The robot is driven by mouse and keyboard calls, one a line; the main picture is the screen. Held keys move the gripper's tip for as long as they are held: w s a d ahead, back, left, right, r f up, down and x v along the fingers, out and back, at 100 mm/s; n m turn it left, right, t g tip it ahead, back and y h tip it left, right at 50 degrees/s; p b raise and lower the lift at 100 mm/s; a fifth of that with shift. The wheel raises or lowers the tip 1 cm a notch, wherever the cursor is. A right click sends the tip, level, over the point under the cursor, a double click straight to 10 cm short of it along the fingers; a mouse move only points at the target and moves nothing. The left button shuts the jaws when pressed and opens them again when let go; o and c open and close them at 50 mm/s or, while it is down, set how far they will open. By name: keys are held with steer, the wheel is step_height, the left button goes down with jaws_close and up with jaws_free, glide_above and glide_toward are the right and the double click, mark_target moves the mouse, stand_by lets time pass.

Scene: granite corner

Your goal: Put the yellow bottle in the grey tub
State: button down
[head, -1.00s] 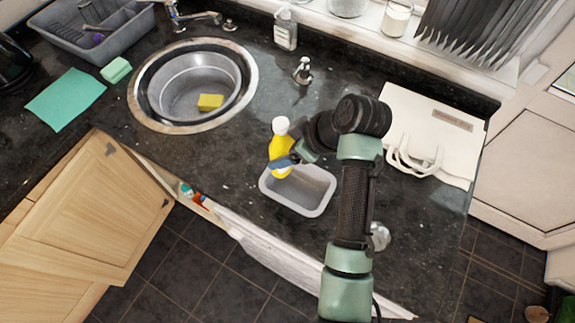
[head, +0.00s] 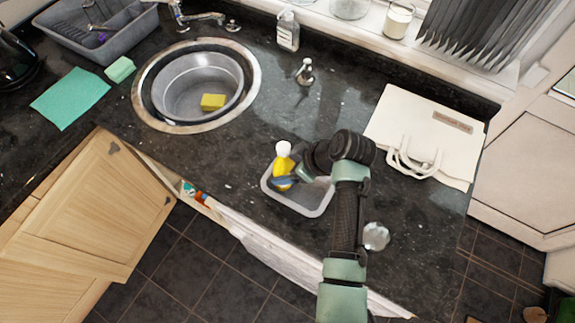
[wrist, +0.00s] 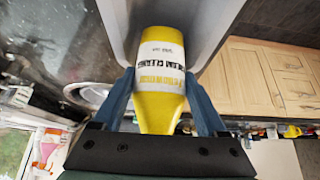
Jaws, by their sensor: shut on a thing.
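The yellow bottle (head: 283,168) has a white cap and stands roughly upright at the left part of the grey tub (head: 312,212) in the head view. My gripper (head: 285,182) is shut on the bottle. In the wrist view the yellow bottle (wrist: 163,85) with its white label sits between the two blue fingers of my gripper (wrist: 160,100). The grey tub (wrist: 215,25) fills the top of that view, around the bottle's far end. The bottle's lower part is inside the tub's outline; whether it touches the floor of the tub I cannot tell.
The sink (head: 148,112) with a yellow sponge (head: 213,102) is to the left. A white bag (head: 430,115) lies at the right. A glass (head: 376,236) stands near the counter's front edge. A soap dispenser (head: 305,72) stands behind. Counter between sink and tub is clear.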

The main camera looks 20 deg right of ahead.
steer(key=shift+w+f+b, duration=0.1)
steer(key=shift+f+b, duration=0.2)
steer(key=shift+f, duration=0.1)
jaws_free()
steer(key=shift+r+p, duration=0.5)
steer(key=b+v, duration=0.1)
steer(key=v, duration=1.1)
steer(key=shift+b, duration=0.4)
steer(key=shift+r, duration=0.1)
